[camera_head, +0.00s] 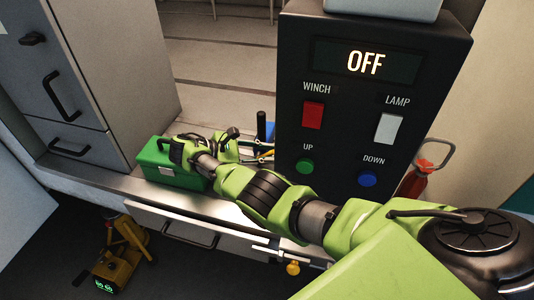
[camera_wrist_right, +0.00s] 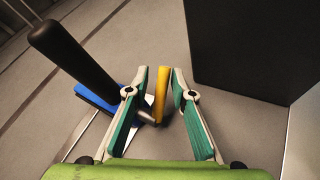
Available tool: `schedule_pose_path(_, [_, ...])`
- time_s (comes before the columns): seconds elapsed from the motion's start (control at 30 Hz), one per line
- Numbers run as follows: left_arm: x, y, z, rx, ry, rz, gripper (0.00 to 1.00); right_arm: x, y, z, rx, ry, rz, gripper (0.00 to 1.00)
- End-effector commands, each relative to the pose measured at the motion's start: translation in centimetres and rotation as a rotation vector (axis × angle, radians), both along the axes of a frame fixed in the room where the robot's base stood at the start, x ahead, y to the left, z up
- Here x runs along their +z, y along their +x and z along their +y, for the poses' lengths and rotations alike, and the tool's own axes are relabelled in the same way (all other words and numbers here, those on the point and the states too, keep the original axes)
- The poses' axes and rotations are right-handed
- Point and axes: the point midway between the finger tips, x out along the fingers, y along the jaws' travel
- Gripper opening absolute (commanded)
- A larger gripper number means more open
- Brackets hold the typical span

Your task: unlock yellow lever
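The yellow lever (camera_wrist_right: 161,94) stands between the two fingers of my right gripper (camera_wrist_right: 160,85) in the right wrist view. The fingers are open, with a narrow gap on each side of the lever, the smaller one on the right. The lever's lower end meets a grey metal part beside a blue piece (camera_wrist_right: 96,98). In the head view my right arm reaches left across the bench, and its gripper (camera_head: 258,150) is by the control box's left side. Only a small bit of yellow shows there. My left gripper is not in view.
A black control box (camera_head: 290,120) reading OFF stands right of the gripper. A green toolbox (camera_head: 165,180) sits left of the wrist. A black handle (camera_wrist_right: 72,55) rises left of the fingers. A yellow device (camera_head: 115,255) is on the floor.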

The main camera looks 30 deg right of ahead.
Motion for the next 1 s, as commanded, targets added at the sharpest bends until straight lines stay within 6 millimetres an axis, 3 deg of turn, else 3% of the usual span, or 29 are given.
schedule_pose_path(0.43, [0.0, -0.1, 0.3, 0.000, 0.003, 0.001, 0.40, 1.0, 0.1, -0.1, 0.001, -0.002, -0.004, 0.28])
schedule_pose_path(0.77, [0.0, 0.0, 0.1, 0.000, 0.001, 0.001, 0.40, 4.8, 0.1, 0.1, 0.001, 0.003, -0.005, 0.28])
schedule_pose_path(1.0, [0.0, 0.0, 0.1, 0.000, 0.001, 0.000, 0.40, 8.7, 0.0, 0.1, 0.001, 0.002, -0.004, 0.28])
